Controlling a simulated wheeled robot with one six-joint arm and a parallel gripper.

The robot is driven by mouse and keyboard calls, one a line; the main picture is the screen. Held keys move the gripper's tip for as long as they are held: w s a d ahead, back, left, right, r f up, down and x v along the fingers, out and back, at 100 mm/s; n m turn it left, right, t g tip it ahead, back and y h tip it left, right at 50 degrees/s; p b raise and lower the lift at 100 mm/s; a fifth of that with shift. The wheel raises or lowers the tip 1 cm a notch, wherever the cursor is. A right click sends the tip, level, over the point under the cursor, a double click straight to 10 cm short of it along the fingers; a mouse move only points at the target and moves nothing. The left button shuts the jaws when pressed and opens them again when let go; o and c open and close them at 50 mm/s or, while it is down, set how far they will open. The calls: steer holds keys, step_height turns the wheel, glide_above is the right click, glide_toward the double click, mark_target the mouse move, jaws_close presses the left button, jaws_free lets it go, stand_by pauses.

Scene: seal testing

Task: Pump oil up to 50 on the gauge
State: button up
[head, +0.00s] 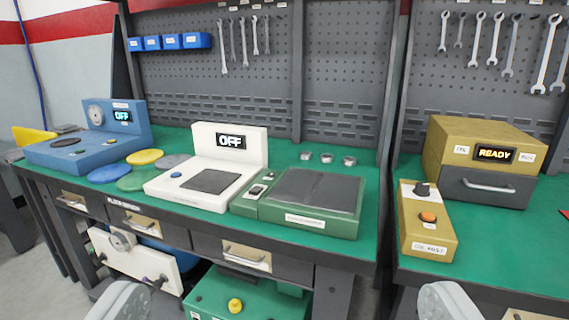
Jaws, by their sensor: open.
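A round gauge (122,241) sits on top of a white panel unit (150,268) below the left bench; its reading is too small to tell. Dark knobs or fittings show on that panel. A second round dial (95,115) is on a blue machine (85,148) at the left end of the bench, beside a lit screen. I cannot tell which one serves the oil. No pump lever is clear to see. My gripper (283,302) is open and empty, its two grey fingers far apart at the bottom edge, in front of the bench.
On the green-topped bench (300,233) stand a white machine (228,148) reading OFF and a green scale-like box (315,202). Below is a green box (205,290) with a yellow button (235,305). At right are a yellow button box (428,222) and a yellow cabinet (455,145) reading READY.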

jaws_close()
stand_by(1.5)
